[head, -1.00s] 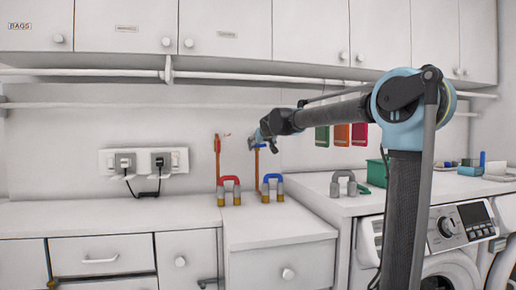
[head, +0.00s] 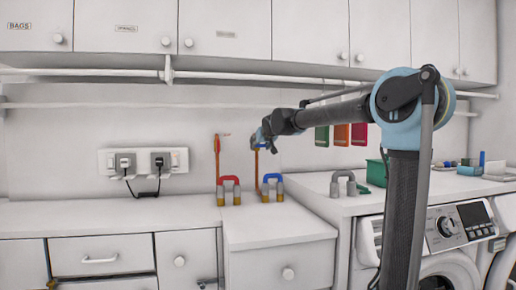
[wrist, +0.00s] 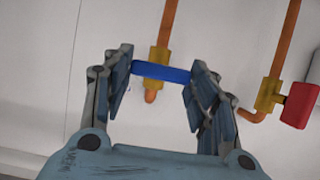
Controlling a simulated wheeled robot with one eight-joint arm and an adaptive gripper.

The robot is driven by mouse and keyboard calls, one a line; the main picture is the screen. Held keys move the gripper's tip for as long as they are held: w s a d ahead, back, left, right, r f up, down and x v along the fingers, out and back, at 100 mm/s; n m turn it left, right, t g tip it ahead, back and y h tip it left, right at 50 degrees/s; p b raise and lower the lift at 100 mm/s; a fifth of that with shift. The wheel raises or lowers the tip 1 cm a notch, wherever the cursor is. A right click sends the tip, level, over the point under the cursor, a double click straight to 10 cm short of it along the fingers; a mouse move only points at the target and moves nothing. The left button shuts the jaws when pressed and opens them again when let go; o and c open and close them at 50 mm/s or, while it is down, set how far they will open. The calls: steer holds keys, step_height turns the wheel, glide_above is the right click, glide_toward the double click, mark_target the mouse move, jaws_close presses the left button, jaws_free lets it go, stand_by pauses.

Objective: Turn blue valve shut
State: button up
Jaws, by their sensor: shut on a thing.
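The blue valve handle (wrist: 161,72) shows in the wrist view as a short bar lying across its brass valve body (wrist: 158,56) and copper pipe (wrist: 168,22). My gripper (wrist: 161,75) is shut on the blue handle, with one finger at each end of the bar. In the head view my gripper (head: 261,140) is at the wall, at the top of the right copper pipe (head: 257,168), and hides the blue handle.
A red valve handle (wrist: 300,105) sits close beside on a second copper pipe (wrist: 284,45). A white rail (head: 230,77) runs above under the cupboards. Wall sockets (head: 143,161) are at left.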

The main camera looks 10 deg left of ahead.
stand_by(0.3)
steer(key=o, duration=1.1)
steer(key=shift+c, duration=0.2)
steer(key=v, duration=1.2)
steer(key=shift+d, duration=0.15)
steer(key=shift+w+f, duration=0.1)
